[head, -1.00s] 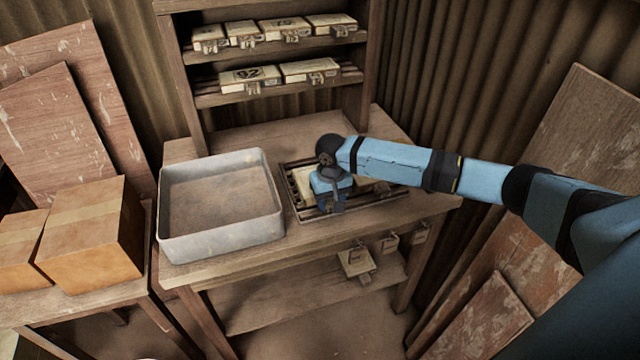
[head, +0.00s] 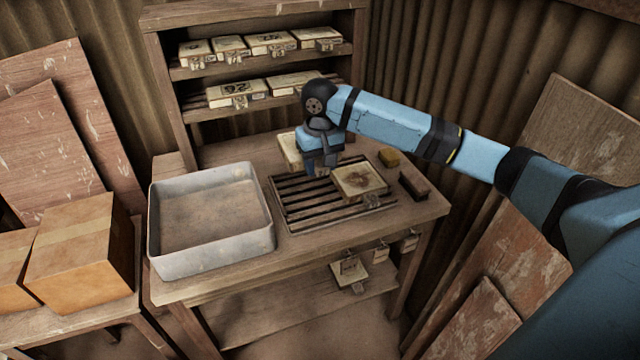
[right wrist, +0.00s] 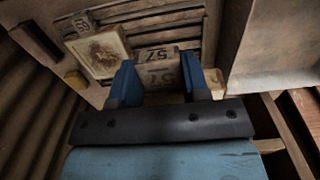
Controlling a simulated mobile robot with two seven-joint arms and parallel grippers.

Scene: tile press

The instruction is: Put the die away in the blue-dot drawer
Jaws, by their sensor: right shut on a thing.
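My right gripper (head: 320,170) is over the back of the slatted rack on the bench, fingers pointing down. It is shut on a cream die (head: 290,150), partly hidden behind the gripper in the head view. In the right wrist view the fingers (right wrist: 165,82) grip the die's tag (right wrist: 157,72), which is marked with what looks like 57. A second die (head: 360,182), cream with a brown stained face, lies on the right of the rack; it also shows in the right wrist view (right wrist: 100,50). I cannot make out a blue-dot drawer. My left gripper is not in view.
A grey tray (head: 157,232) stands left of the slatted rack (head: 300,211). A yellow block (head: 389,157) and a dark brush-like block (head: 413,184) lie at the bench's right. Several tagged dies stand on the shelves behind (head: 187,118). Cardboard boxes (head: 80,245) are at the left.

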